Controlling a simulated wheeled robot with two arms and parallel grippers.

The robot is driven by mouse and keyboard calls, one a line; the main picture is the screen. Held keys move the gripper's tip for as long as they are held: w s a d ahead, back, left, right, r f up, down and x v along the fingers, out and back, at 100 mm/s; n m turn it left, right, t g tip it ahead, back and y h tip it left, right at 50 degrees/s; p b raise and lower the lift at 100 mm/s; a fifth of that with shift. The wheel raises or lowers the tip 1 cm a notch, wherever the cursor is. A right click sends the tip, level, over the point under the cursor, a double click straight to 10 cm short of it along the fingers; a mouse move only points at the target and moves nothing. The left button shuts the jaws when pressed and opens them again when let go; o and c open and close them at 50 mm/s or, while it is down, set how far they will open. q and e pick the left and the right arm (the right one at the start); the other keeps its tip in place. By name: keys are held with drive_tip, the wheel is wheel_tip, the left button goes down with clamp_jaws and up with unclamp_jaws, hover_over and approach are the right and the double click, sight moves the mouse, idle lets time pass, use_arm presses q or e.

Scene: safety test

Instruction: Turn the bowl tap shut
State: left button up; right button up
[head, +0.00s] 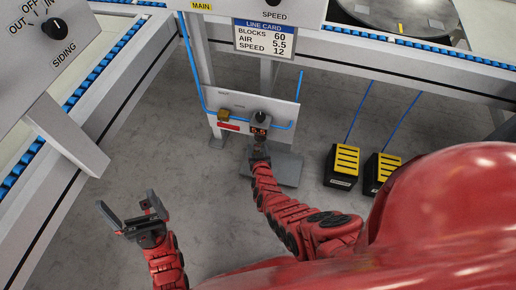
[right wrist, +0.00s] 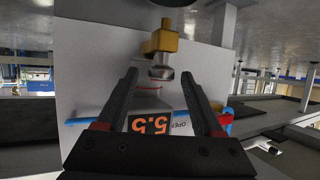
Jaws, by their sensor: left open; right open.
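The bowl tap (right wrist: 161,42) is a brass-yellow fitting with a small rounded end, beyond my fingertips in the right wrist view. A grey collar and a pale bowl (right wrist: 148,92) sit between it and the display (right wrist: 150,122), which reads 5.5 upside down. In the head view the air unit (head: 261,119) is on a white panel, and my gripper hides the tap below it. My right gripper (right wrist: 161,74) is open, its fingers either side of the bowl; I see no clear contact. It also shows in the head view (head: 259,145). My left gripper (head: 126,204) is open and empty over the floor.
A brass block (head: 223,115) with a red piece (head: 229,127) is left of the air unit on a blue pipe. A grey plate (head: 287,168) lies below. Two yellow-black pedals (head: 343,166) stand right. Conveyor frames border the grey floor.

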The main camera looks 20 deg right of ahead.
drive_tip(key=p+v, duration=0.8)
drive_tip(key=v, duration=0.9)
drive_tip(key=shift+s+p, duration=0.2)
drive_tip(key=shift+p, duration=0.1)
